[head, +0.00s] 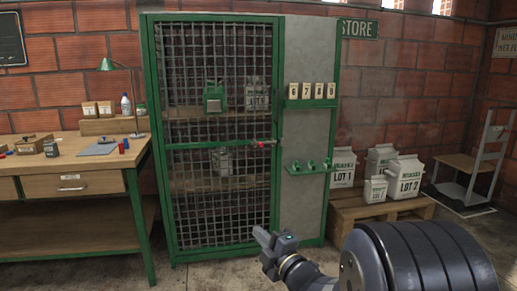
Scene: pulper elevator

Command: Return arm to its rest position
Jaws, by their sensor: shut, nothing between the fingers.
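My gripper (266,250) is low in the head view, right of the middle, in front of the foot of the green cage cabinet (158,130). It looks shut and empty, and its fingertips are small and hard to make out. My dark arm reaches in from the lower right corner. The cabinet's mesh door is closed, with a latch with a red tip (262,144) at its right edge. My gripper sits below the latch and apart from it.
A wooden workbench (75,168) with a lamp (108,64) and small items stands at the left. A pallet (350,213) with several white sacks stands at the right. A platform scale (463,196) stands at the far right. Open floor lies in front of the cabinet.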

